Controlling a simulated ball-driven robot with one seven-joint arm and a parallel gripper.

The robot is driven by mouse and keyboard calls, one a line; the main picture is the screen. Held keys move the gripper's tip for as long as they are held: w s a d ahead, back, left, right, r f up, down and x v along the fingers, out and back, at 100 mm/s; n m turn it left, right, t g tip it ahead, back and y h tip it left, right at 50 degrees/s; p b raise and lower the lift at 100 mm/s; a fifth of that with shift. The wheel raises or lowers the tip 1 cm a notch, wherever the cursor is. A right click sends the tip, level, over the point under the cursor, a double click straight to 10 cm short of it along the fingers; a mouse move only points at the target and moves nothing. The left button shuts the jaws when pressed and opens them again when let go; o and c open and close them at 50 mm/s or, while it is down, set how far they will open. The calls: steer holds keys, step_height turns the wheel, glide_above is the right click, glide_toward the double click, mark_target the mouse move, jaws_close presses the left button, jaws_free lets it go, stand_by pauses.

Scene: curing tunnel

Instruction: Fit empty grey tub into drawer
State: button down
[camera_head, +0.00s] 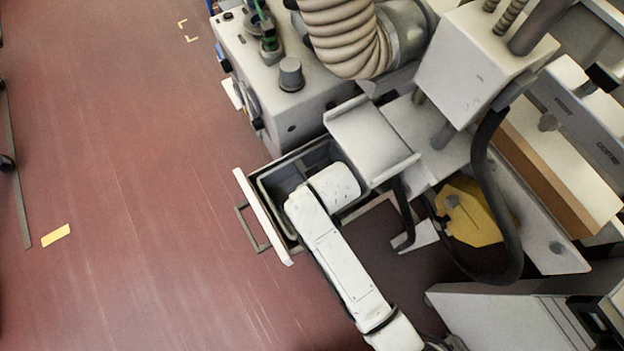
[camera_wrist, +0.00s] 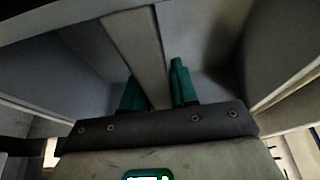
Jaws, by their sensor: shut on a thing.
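The drawer (camera_head: 264,217) is pulled out from under the machine, with its white front and grey handle toward the floor. The grey tub (camera_head: 283,179), dark-rimmed and apparently empty, shows inside the drawer outline. My arm covers its right part, so I cannot tell whether it is fully seated. In the wrist view my gripper (camera_wrist: 158,92) has its green fingers on either side of a light grey strip of the tub (camera_wrist: 135,45), shut on it. Grey hollows lie on both sides of the strip. In the head view my fingertips are hidden under my arm.
The machine body (camera_head: 295,120) with a knob and a ribbed hose (camera_head: 345,35) stands above the drawer. A pale ledge (camera_head: 370,140) overhangs close to my wrist. A black cable (camera_head: 490,190) loops at the right.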

steer(key=shift+f, duration=0.6)
steer(key=c, duration=0.9)
jaws_free()
steer(key=shift+f, duration=0.1)
steer(key=p+v, duration=0.2)
steer(key=v, duration=1)
